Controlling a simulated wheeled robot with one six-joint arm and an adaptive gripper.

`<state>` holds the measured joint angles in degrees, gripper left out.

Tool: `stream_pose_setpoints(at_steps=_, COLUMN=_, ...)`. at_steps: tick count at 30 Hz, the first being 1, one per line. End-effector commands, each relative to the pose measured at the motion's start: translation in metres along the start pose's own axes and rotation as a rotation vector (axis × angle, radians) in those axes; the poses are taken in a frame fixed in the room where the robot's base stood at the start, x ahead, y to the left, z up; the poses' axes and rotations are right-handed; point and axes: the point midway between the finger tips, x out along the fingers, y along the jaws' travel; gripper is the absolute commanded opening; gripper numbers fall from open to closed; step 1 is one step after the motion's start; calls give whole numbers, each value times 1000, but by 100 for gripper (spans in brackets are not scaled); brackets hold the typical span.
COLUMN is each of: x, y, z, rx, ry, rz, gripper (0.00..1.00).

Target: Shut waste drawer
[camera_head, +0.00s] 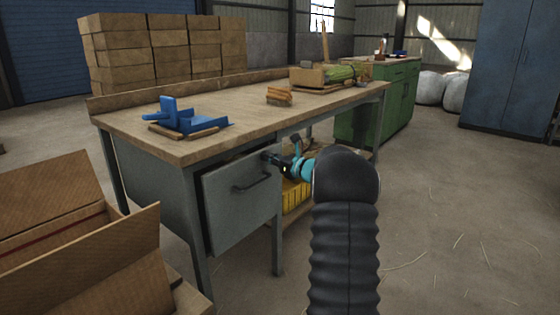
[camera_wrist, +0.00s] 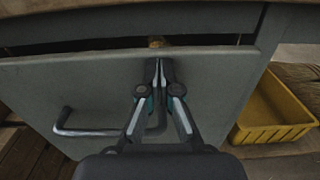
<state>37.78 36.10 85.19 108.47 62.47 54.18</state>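The grey drawer (camera_head: 232,208) sits under the workbench top, its front standing slightly proud of the frame with a dark gap along the top edge. In the wrist view its front (camera_wrist: 90,85) fills much of the picture. Its bar handle (camera_head: 252,186) also shows in the wrist view (camera_wrist: 62,122), partly hidden behind my fingers. My gripper (camera_head: 268,156) is at the upper right of the drawer front. In the wrist view its fingertips (camera_wrist: 158,64) are together with nothing between them, near the top edge. I cannot tell whether they touch it.
A yellow bin (camera_wrist: 275,112) stands right of the drawer under the bench. The workbench (camera_head: 225,112) carries a blue fixture (camera_head: 178,118), a brush (camera_head: 279,96) and a tray of green material (camera_head: 340,74). An open cardboard box (camera_head: 75,245) stands at the front left. The right floor is mostly clear.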

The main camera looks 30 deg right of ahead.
Motion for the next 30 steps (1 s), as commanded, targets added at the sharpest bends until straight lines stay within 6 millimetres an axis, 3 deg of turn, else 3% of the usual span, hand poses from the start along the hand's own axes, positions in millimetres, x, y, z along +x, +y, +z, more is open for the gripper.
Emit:
stream_pose_setpoints(at_steps=3, x=20, y=1, z=1, rx=0, ry=-1, rz=3, gripper=0)
stream_pose_setpoints(at_steps=9, x=37, y=2, z=0, rx=-1, ry=-1, rz=4, gripper=0)
stream_pose_setpoints(at_steps=30, x=43, y=7, z=2, rx=-2, ry=-4, rz=11, gripper=0)
